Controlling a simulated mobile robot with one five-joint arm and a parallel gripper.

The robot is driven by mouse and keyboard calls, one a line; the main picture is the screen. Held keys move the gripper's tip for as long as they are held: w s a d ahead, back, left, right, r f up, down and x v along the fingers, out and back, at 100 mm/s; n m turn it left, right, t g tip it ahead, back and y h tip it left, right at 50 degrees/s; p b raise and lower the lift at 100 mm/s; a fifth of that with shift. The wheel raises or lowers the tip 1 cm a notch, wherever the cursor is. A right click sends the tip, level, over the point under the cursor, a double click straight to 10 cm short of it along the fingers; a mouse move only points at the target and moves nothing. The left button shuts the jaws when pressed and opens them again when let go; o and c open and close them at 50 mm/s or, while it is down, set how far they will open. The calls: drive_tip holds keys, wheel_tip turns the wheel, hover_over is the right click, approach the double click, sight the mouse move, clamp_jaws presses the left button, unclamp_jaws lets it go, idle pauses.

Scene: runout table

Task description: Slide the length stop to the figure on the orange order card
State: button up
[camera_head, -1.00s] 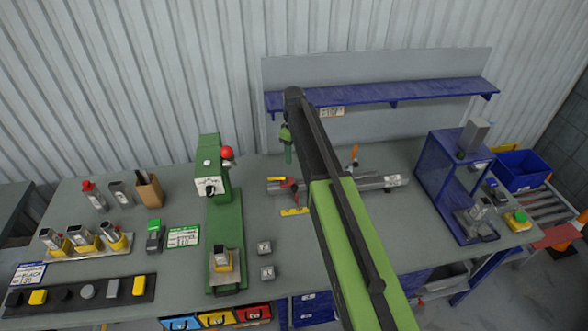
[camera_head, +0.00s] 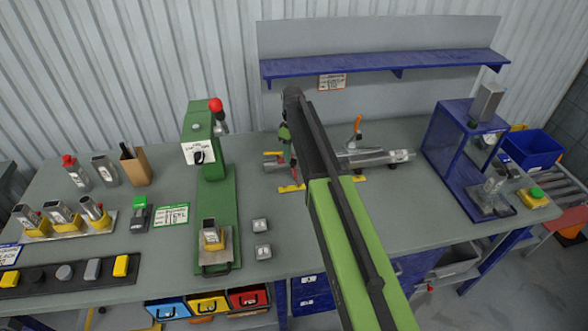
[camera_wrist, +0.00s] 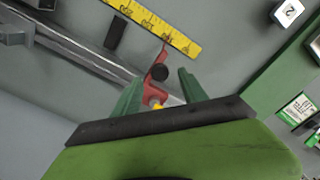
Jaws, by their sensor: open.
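The length stop (camera_wrist: 151,86) is a red piece with a black knob, on the grey rail (camera_wrist: 75,48) in the wrist view. My gripper (camera_wrist: 159,75) is open, with one green finger on each side of the stop; I cannot tell whether either touches it. In the head view my gripper (camera_head: 287,143) is partly hidden by my arm, close to the stop. A yellow scale (camera_wrist: 155,22) with black figures lies along the rail; its left part (camera_head: 291,188) shows in the head view.
A green press (camera_head: 213,190) with a red knob stands left of the rail. An orange-handled clamp (camera_head: 357,129) stands behind the rail to the right. A blue frame (camera_head: 461,145) is farther right.

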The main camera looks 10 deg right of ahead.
sight(293, 161)
wheel_tip(293, 161, down, 3)
drive_tip(key=shift+f+b, duration=0.2)
drive_tip(key=shift+b, duration=0.7)
drive_tip(key=shift+r, duration=0.1)
drive_tip(key=shift+c, duration=0.4)
clamp_jaws()
